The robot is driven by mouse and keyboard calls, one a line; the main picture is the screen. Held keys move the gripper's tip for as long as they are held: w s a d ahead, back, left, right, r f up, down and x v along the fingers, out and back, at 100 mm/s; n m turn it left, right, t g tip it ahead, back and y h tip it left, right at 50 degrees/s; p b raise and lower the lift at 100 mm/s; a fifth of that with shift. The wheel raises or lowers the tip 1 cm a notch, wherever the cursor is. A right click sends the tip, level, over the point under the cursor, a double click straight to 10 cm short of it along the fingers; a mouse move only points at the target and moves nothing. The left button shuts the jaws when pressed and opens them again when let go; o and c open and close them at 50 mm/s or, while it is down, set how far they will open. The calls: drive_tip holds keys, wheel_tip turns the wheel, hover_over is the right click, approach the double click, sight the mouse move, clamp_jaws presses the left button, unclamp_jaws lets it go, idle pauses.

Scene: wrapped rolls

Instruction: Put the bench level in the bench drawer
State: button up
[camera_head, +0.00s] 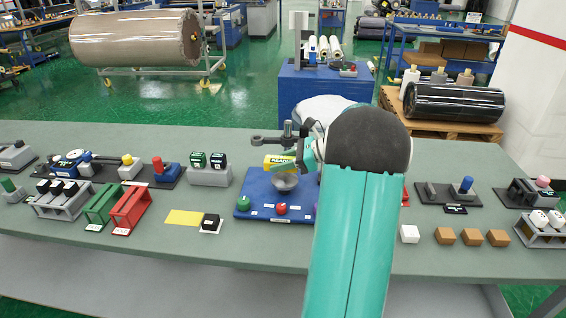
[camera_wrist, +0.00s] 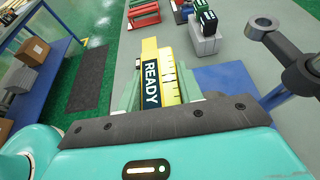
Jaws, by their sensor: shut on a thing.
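My gripper (camera_head: 287,164) is shut on a yellow block (camera_head: 273,162) with a dark READY label, above the blue board (camera_head: 262,185). In the wrist view the block (camera_wrist: 167,62) lies between the two pale green fingers of my gripper (camera_wrist: 160,90), with the label and black scale marks facing the camera. It is the likely bench level, but no vial can be made out. I cannot identify an open bench drawer in either view. My arm hides part of the table's middle.
The blue board carries a metal bowl (camera_head: 286,182), a green knob (camera_head: 243,203) and a red knob (camera_head: 281,209). A dark grey clamp arm (camera_head: 274,139) stands close to my gripper. A yellow patch (camera_head: 184,217) and a black-topped block (camera_head: 210,222) lie left. Brown blocks (camera_head: 472,237) lie right.

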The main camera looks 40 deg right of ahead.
drive_tip(key=s+a+r, duration=0.2)
drive_tip(key=s+a, duration=0.1)
drive_tip(key=a, duration=0.1)
drive_tip(key=shift+s+a+r, duration=0.3)
drive_tip(key=shift+a, duration=0.1)
